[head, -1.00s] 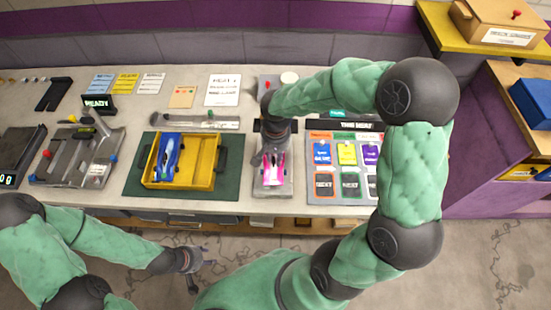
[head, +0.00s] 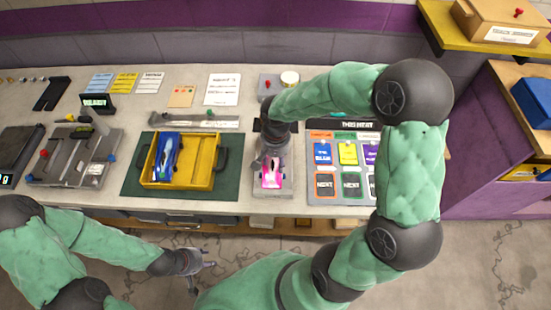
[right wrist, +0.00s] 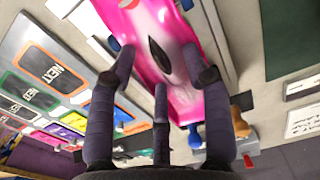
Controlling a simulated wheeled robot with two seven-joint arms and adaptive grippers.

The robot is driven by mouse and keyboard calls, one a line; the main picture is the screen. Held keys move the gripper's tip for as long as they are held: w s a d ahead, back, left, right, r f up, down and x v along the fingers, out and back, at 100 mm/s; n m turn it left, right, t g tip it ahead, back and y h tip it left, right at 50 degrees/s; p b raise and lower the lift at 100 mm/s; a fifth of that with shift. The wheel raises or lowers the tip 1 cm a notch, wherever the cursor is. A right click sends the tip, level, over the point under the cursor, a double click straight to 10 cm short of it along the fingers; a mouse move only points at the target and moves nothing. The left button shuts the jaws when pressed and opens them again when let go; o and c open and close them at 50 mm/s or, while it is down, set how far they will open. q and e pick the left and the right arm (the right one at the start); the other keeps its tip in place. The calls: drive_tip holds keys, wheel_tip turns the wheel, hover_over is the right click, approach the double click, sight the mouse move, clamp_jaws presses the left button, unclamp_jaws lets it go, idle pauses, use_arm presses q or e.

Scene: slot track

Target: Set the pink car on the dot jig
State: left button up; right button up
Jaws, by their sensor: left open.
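The pink car (head: 271,180) sits on a narrow grey fixture (head: 272,194) near the bench's front edge. This fixture may be the dot jig; I cannot tell for sure. My right gripper (head: 271,158) is over the car's far part and hides it in the head view. In the right wrist view the car's glossy pink body (right wrist: 150,45) with a dark canopy lies just beyond the spread fingers, which look open. Whether they touch the car is unclear. My left gripper (head: 203,264) is open and empty, in front of the bench.
Left of the car, a yellow tray (head: 206,180) holding a blue car (head: 166,157) sits on a green mat (head: 131,182). Right is a card board (head: 337,198). A grey fixture with coloured knobs (head: 62,171) stands further left. My right arm covers the bench's right side.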

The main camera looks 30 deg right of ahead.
sight(276, 164)
drive_tip(key=shift+r, duration=0.15)
drive_tip(key=shift+r+p, duration=0.6)
drive_tip(key=shift+p, duration=0.1)
wheel_tip(276, 164, up, 12)
drive_tip(key=p, duration=0.2)
drive_tip(key=shift+f+p, duration=0.2)
drive_tip(key=shift+p, duration=0.1)
